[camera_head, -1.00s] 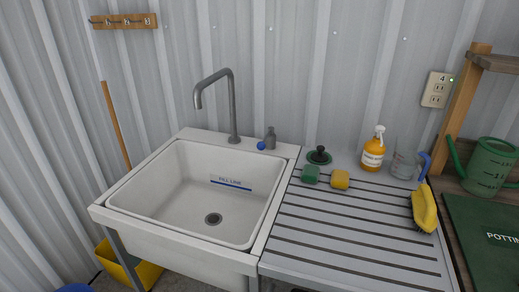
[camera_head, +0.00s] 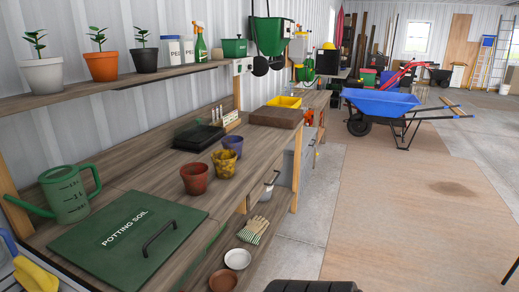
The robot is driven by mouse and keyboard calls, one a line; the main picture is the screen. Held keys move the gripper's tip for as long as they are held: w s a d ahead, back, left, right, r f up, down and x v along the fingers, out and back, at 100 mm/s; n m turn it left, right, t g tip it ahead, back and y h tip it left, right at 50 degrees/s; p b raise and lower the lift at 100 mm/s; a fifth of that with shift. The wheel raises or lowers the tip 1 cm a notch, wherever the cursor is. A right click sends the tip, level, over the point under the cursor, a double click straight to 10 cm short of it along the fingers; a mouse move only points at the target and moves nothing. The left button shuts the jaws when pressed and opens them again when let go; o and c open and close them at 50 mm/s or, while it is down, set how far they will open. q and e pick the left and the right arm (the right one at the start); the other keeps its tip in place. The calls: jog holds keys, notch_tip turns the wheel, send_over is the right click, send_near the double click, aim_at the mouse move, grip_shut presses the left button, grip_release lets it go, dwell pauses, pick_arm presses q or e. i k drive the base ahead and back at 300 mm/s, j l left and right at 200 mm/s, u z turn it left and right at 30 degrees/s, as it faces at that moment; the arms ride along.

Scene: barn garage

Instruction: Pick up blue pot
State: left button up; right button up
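A small blue-purple pot (camera_head: 233,146) stands on the wooden potting bench (camera_head: 150,166), in the head view left of centre. It is behind a mustard-yellow pot (camera_head: 223,166), which hides its lower front. A red-brown pot (camera_head: 194,179) stands nearer, to the left of the yellow one. Neither of my grippers shows in the head view.
A green potting soil lid (camera_head: 128,238) and watering can (camera_head: 68,196) are on the near bench. A black tray (camera_head: 199,138) and a brown block (camera_head: 276,117) stand behind the pots. A blue wheelbarrow (camera_head: 382,103) is across the open floor (camera_head: 410,215).

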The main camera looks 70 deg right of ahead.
aim_at(233, 149)
jog(key=l+z, duration=0.25)
jog(key=l, duration=0.25)
jog(key=i+l+z, duration=0.1)
jog(key=l+z, duration=0.15)
jog(key=l, duration=0.25)
jog(key=i+l+z, duration=0.1)
jog(key=l+z, duration=0.15)
jog(key=l, duration=0.25)
